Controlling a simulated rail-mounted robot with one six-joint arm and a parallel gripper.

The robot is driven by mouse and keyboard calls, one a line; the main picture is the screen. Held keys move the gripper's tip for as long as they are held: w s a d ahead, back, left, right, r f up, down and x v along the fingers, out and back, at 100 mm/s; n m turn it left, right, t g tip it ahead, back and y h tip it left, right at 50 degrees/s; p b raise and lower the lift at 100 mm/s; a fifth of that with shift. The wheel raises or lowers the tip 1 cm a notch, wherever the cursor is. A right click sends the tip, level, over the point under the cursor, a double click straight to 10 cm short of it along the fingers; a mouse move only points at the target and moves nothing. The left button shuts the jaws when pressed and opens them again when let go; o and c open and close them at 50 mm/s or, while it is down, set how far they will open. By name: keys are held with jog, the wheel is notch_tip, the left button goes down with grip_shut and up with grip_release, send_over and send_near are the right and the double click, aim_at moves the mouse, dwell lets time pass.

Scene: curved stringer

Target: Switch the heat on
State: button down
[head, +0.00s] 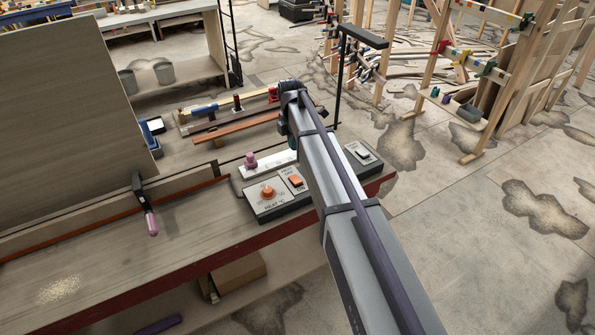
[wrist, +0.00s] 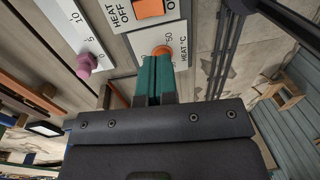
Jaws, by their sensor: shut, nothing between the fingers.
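The heat control box (head: 257,207) is a pale panel on a dark base near the bench's front edge. It carries an orange dial (head: 268,193) and an orange rocker switch (head: 296,181). In the wrist view, the orange switch (wrist: 150,8) is at the top edge, with "HEAT OFF" printed beside it. The dial (wrist: 162,51), marked "HEAT °C", is just beyond my fingertips. My gripper (wrist: 155,62) has teal fingers, shut and empty, which partly cover the dial; I cannot tell whether they touch it. My arm mostly hides the gripper in the head view.
A pink knob (head: 250,160) stands on a white scale strip behind the box. Another switch box (head: 363,155) is to the right of my arm. A clamp with a pink handle (head: 150,220) is at the left, by a large upright board (head: 70,100).

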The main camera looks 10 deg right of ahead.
aim_at(298, 182)
jog(key=f+b, duration=0.4)
jog(key=s+f+b, duration=0.1)
jog(key=f+b, duration=0.8)
jog(key=f, duration=0.1)
jog(key=shift+s+d+b, duration=0.25)
jog(key=shift+b, duration=0.1)
jog(key=shift+r, duration=0.1)
